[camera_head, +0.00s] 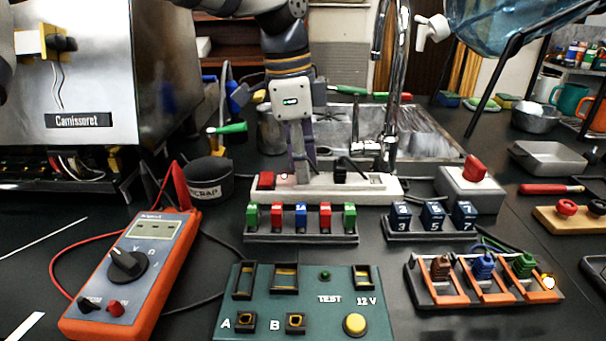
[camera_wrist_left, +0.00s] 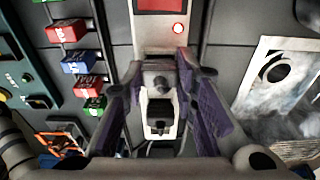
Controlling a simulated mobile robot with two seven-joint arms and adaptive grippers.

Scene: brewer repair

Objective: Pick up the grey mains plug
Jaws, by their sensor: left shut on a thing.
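My left gripper (camera_head: 300,168) reaches down from the top onto the white power strip (camera_head: 382,188). In the left wrist view its purple-padded fingers (camera_wrist_left: 161,84) are shut on the grey mains plug (camera_wrist_left: 160,80), over the strip. The fingers hide most of the plug in the head view, and I cannot tell whether it is still seated in its socket. My right gripper is not in view.
A black plug (camera_head: 340,172) sits in the strip right beside the gripper; a red switch (camera_head: 266,180) is at its left end. A rack of coloured fuses (camera_head: 301,217) stands in front. A multimeter (camera_head: 130,270) and scrap bin (camera_head: 208,180) are left, a red-knobbed box (camera_head: 470,190) right.

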